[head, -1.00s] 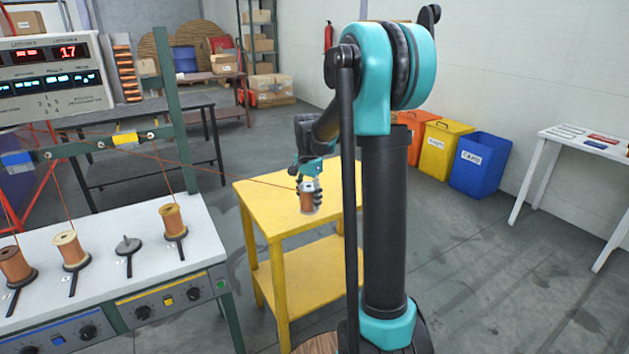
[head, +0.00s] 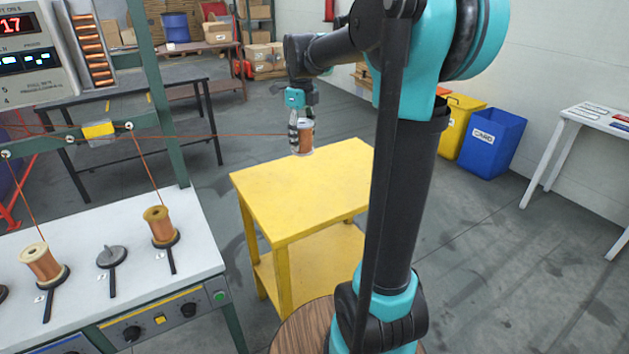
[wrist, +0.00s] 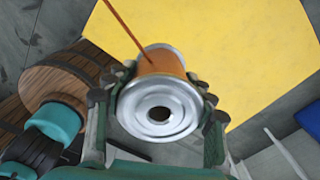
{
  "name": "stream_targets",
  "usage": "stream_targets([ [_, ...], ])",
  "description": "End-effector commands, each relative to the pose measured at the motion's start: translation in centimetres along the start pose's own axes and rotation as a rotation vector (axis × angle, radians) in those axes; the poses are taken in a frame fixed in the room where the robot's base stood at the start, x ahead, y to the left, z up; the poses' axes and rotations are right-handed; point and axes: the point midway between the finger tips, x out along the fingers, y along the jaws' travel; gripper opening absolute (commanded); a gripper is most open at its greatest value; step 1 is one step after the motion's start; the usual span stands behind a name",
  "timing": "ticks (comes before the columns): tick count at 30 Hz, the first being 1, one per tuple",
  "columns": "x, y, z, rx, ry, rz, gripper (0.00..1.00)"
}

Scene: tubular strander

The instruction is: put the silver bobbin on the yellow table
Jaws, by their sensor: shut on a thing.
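The silver bobbin (head: 306,139) has silver flanges and a copper-coloured winding. My gripper (head: 300,137) is shut on it above the far part of the yellow table (head: 290,195). In the wrist view the silver bobbin (wrist: 159,108) sits between the fingers of my gripper (wrist: 160,112), its round silver end with a dark hole facing the camera. A copper wire runs from its winding up and left. The yellow table's bare top (wrist: 215,50) shows beyond it. I cannot tell the exact gap between bobbin and tabletop.
The strander bench (head: 120,260) with an empty spindle (head: 111,257) and copper bobbins stands on the left. The wire (head: 220,135) stretches from its frame to the held bobbin. A blue bin (head: 490,142) and a white table (head: 590,125) are on the right. The yellow tabletop is clear.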

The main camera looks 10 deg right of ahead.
Motion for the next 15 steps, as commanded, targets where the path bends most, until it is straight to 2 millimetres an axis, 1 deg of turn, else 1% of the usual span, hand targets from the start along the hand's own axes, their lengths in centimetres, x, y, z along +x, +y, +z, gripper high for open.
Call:
stream_targets([
  [15,11.2,-0.1,0.0,-0.001,0.000,0.000,0.00],
])
